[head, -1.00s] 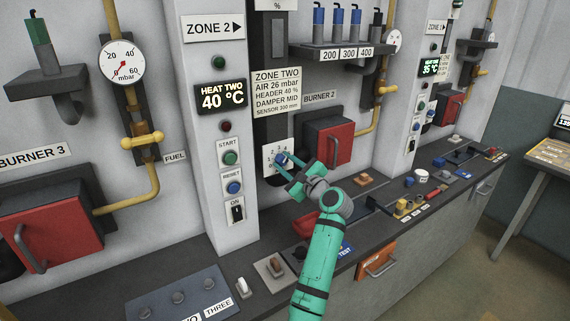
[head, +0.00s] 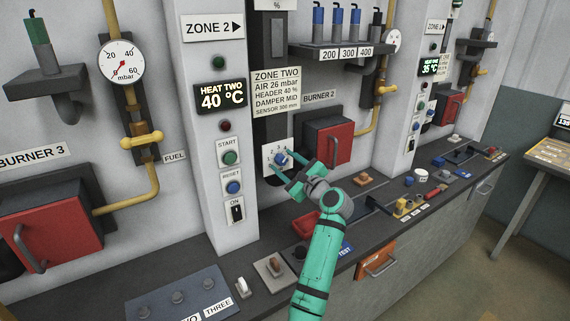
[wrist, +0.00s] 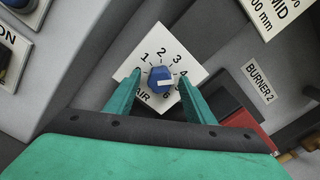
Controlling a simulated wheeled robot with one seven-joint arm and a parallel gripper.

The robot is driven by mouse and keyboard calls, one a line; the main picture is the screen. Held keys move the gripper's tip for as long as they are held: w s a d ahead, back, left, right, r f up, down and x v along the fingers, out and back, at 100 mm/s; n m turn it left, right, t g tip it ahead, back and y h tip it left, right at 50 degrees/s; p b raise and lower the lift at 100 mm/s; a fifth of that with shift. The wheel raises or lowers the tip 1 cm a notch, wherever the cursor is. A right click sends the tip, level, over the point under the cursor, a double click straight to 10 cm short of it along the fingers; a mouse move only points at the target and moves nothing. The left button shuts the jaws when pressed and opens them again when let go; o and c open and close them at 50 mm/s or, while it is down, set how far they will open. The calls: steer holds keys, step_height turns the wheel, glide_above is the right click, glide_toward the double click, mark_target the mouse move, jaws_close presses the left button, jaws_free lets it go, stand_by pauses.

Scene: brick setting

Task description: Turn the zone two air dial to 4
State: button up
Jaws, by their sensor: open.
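The zone two air dial is a blue knob (wrist: 160,80) on a white plate (wrist: 149,52) marked with numbers and AIR. In the wrist view its white mark lies on the right side of the knob, near the 4; the 5 is hidden by a finger, so I cannot tell its exact reading. In the head view the knob (head: 281,158) shows below the zone two card. My gripper (wrist: 160,83) is open, with one teal finger on each side of the knob. It is empty, and a gap shows between the knob and both fingers.
The zone two card (head: 277,91) hangs above the dial. The red burner 2 box (head: 333,142) stands out from the wall just right of my gripper. The START and RESET button column (head: 231,180) is to the left. The dark counter (head: 262,255) runs below.

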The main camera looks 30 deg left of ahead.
steer(key=v, duration=1)
steer(key=shift+d, duration=0.3)
steer(key=shift+d, duration=0.15)
